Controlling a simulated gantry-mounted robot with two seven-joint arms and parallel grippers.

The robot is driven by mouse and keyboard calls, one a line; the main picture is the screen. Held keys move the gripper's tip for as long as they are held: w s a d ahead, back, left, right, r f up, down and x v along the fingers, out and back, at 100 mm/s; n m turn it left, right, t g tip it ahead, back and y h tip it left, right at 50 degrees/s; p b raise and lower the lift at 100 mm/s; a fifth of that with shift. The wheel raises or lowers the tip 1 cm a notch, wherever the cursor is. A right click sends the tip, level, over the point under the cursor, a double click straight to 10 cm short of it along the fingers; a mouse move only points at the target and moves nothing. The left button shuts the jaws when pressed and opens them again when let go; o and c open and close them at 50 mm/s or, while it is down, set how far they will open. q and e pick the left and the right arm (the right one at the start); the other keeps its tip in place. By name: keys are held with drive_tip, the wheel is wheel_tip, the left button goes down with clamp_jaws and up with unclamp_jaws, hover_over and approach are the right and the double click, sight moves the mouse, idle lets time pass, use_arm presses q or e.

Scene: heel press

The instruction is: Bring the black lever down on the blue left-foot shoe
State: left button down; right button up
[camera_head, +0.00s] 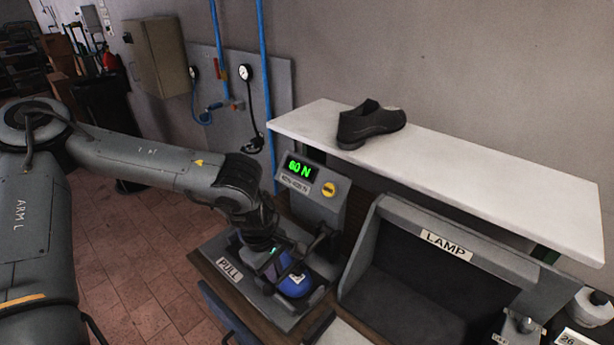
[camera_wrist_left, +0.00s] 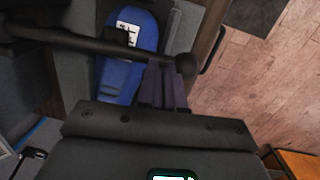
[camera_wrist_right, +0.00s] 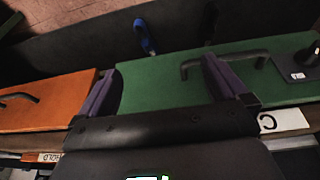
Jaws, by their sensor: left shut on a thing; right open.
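The blue shoe (camera_head: 297,284) sits in the press at the lower middle of the head view, partly hidden by my left arm and gripper. In the left wrist view the blue shoe (camera_wrist_left: 122,80) carries a white label and lies beneath the black lever (camera_wrist_left: 85,42). The lever is a bar ending in a round knob (camera_wrist_left: 187,65). My left gripper (camera_wrist_left: 162,72) is shut on the lever near its knob. In the head view my left gripper (camera_head: 272,248) is over the press. My right gripper (camera_wrist_right: 161,65) is open and empty, over a green panel.
The press display (camera_head: 300,169) reads 60 N, and a PULL label (camera_head: 230,270) is on the press base. A black shoe (camera_head: 370,124) stands on the white shelf (camera_head: 490,175). The LAMP box (camera_head: 450,245) is right of the press. The green panel (camera_wrist_right: 150,85) has a black handle.

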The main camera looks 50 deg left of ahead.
use_arm(q)
drive_tip(key=shift+g, duration=0.3)
drive_tip(key=f, duration=0.1)
drive_tip(key=s+f, duration=0.1)
drive_tip(key=f, duration=0.1)
drive_tip(key=a+f, duration=0.1)
drive_tip(key=shift+s+a+f, duration=0.1)
drive_tip(key=shift+s+f, duration=0.05)
drive_tip(key=shift+s, duration=0.15)
use_arm(e)
drive_tip(key=shift+f, duration=0.6)
use_arm(q)
wheel_tip(320, 180, up, 7)
drive_tip(key=w+d+p, duration=0.1)
drive_tip(key=w+p, duration=0.1)
drive_tip(key=p, duration=0.4)
drive_tip(key=s+r+p, duration=0.1)
drive_tip(key=s+r, duration=0.5)
drive_tip(key=s, duration=0.3)
drive_tip(key=shift+s+d, duration=0.25)
drive_tip(key=shift+d, duration=0.1)
use_arm(e)
wheel_tip(320, 180, up, 8)
drive_tip(key=w+d, duration=0.1)
use_arm(q)
drive_tip(key=shift+r, duration=0.1)
use_arm(e)
drive_tip(key=shift+f, duration=0.1)
